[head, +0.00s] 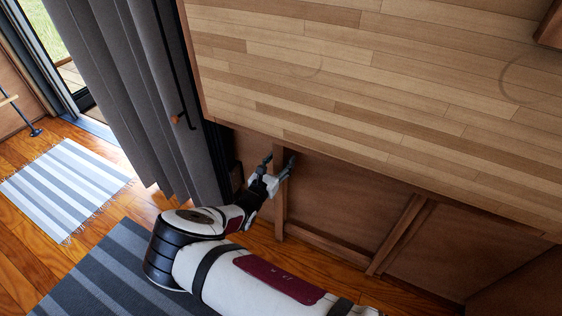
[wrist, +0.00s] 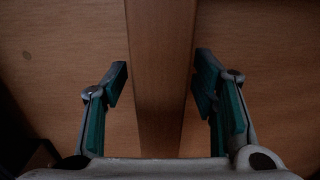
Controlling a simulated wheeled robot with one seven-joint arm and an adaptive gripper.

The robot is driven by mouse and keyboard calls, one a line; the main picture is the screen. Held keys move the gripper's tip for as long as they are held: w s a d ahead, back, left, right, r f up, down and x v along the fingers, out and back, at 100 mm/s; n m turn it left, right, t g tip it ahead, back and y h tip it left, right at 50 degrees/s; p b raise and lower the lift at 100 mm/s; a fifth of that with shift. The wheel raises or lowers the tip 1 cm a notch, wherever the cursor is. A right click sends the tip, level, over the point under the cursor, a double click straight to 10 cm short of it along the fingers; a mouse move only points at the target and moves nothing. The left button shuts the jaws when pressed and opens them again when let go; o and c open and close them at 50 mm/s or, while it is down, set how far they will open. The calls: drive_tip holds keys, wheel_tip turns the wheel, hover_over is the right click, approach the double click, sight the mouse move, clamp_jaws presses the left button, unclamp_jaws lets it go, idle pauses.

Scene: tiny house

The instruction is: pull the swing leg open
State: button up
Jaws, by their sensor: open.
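The swing leg is an upright brown wooden bar (head: 281,199) under the left part of the wooden tabletop (head: 370,85). In the wrist view the bar (wrist: 160,75) runs vertically through the middle. My gripper (head: 279,163) is open at the upper part of the bar. In the wrist view its two fingers (wrist: 160,85) stand one on each side of the bar. The right finger is very close to the bar's edge; I cannot tell whether it touches. The left finger shows a small gap.
Another brown wooden leg (head: 402,232) stands under the tabletop farther right. A grey curtain (head: 130,80) hangs at the left. A dark striped rug (head: 100,270) and a light striped rug (head: 65,188) lie on the wooden floor. Bare floor shows between the rugs.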

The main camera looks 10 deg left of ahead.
drive_tip(key=shift+w+d, duration=0.15)
drive_tip(key=shift+w, duration=0.15)
clamp_jaws()
drive_tip(key=shift+s, duration=0.15)
